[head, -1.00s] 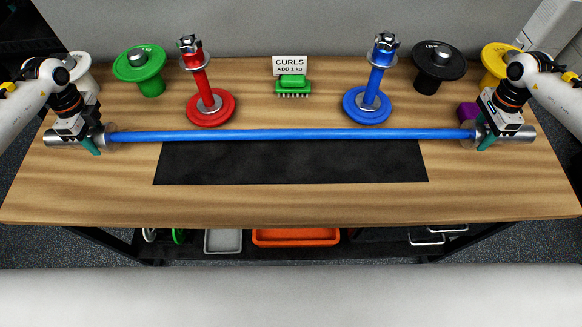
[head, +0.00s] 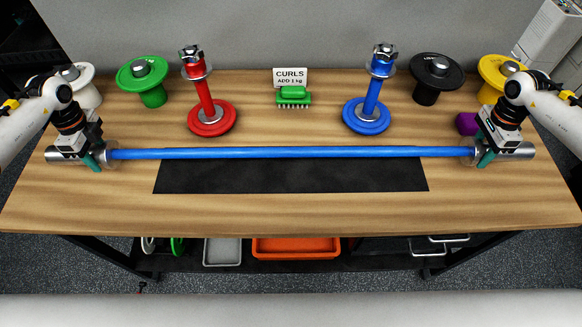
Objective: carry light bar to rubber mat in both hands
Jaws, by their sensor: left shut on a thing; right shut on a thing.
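The light bar (head: 290,153) is a long blue bar with grey metal ends, running left to right in the head view. My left gripper (head: 97,158) is shut on the bar near its left end. My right gripper (head: 484,157) is shut on it near its right end. The bar looks about level. The black rubber mat (head: 290,177) lies flat on the wooden table, and the bar crosses over its far edge in the picture. I cannot tell how high the bar is above the mat.
Red (head: 212,118) and blue (head: 367,116) posts stand behind the bar. Green (head: 145,75), black (head: 437,70), white and yellow (head: 498,72) weights line the back. A purple block (head: 467,123) sits near my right gripper. A green brush (head: 294,97) lies before the CURLS sign (head: 290,77). The table front (head: 290,212) is clear.

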